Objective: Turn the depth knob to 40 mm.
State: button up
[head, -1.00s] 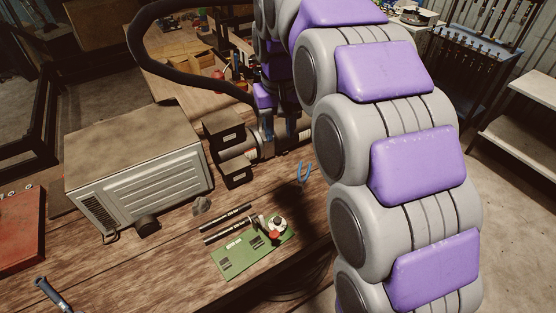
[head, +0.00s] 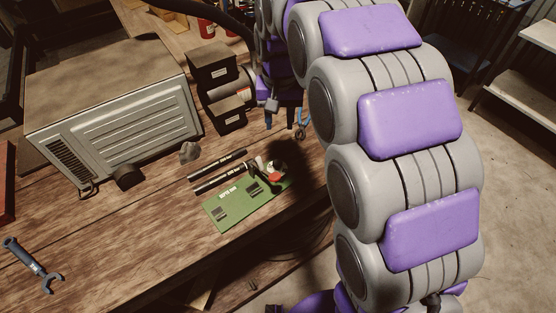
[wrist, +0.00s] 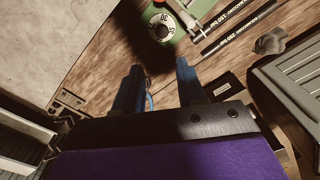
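The depth knob is a small white dial (head: 277,167) with a red part beside it, at the right end of a green plate (head: 222,210) on the bench. One number looks like 30, upside down; the setting cannot be read. My gripper (head: 282,123) is beyond the knob in the head view, pointing down. In the wrist view its two blue fingers (wrist: 158,76) are spread with nothing between them. They are apart from the dial.
Two black printed hoses (head: 218,172) lie just left of the knob. A grey stone-like lump (head: 190,152), a large metal housing (head: 125,125) and dark boxes (head: 212,75) stand farther back. A wrench (head: 32,264) lies front left. The bench's front left is mostly bare.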

aim_at(277, 162)
jog(key=f+b, duration=0.1)
jog(key=f, duration=0.6)
jog(key=f+b, duration=0.2)
jog(key=f, duration=0.5)
jog(key=shift+a+f, duration=0.2)
jog(key=shift+f, duration=0.1)
jog(key=shift+a+f, duration=0.15)
jog(key=shift+f, duration=0.1)
jog(key=shift+c, duration=0.4)
grip_shut()
